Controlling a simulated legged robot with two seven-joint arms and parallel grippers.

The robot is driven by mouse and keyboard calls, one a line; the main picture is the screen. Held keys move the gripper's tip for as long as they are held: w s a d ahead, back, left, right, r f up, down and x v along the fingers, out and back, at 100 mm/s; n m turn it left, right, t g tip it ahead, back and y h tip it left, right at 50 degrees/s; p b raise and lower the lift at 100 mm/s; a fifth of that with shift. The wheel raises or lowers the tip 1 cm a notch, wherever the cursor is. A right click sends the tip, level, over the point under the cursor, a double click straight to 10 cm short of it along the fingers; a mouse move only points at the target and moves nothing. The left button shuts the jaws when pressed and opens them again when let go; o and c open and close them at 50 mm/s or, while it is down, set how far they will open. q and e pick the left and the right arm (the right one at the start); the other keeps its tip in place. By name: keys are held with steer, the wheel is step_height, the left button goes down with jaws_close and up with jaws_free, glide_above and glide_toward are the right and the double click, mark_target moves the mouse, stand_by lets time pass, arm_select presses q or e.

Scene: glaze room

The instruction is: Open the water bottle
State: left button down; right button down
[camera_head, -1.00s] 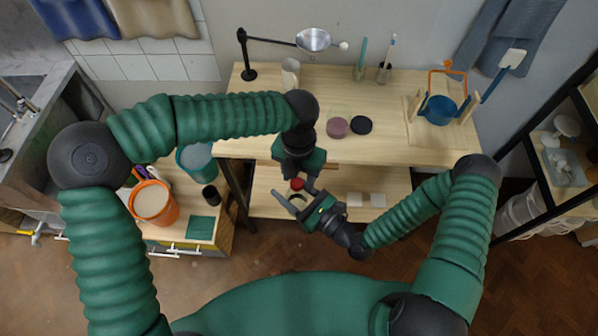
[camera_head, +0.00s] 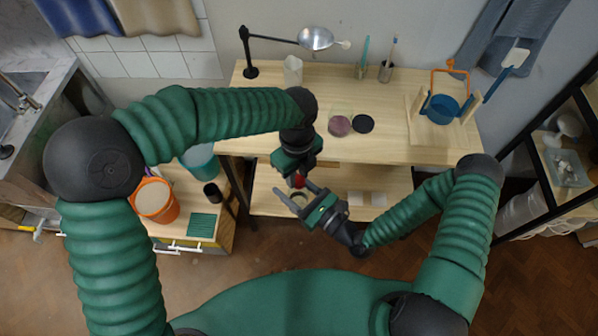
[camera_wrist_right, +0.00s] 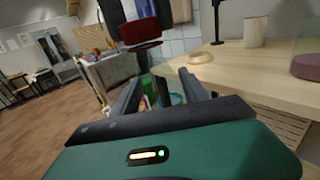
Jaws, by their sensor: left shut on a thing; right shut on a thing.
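A red cap (camera_head: 299,181) shows just below my left gripper (camera_head: 299,174), which comes down from above and is shut on it. In the right wrist view the red cap (camera_wrist_right: 143,30) is at the top, with the dark fingers of my left gripper (camera_wrist_right: 140,18) around it. My right gripper (camera_head: 296,190) reaches in from the lower right, directly below the cap, its fingers closed around the bottle. In its wrist view the fingers of my right gripper (camera_wrist_right: 158,88) stand on both sides. The bottle's body is mostly hidden or hard to make out; I cannot tell whether the cap is separated from it.
The wooden table (camera_head: 270,95) is behind my grippers, with a lower shelf (camera_head: 265,205). On it are a pink disc (camera_head: 340,126), a black disc (camera_head: 363,124) and a lamp (camera_head: 315,38). An orange bucket (camera_head: 155,201) stands on the left cabinet.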

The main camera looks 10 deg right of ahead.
arm_select(q)
steer(key=n, duration=0.7)
steer(key=shift+s+d+r+n, duration=0.15)
steer(key=shift+s+d+n, duration=0.05)
steer(key=shift+n, duration=0.1)
steer(key=n, duration=0.3)
steer(key=shift+n, duration=0.4)
steer(key=n, duration=0.3)
steer(key=shift+a, duration=0.1)
steer(key=n, duration=0.7)
steer(key=shift+s, duration=0.15)
steer(key=n, duration=0.4)
steer(key=shift+n, duration=0.9)
steer(key=c, duration=1.5)
jaws_free()
steer(key=o, duration=0.4)
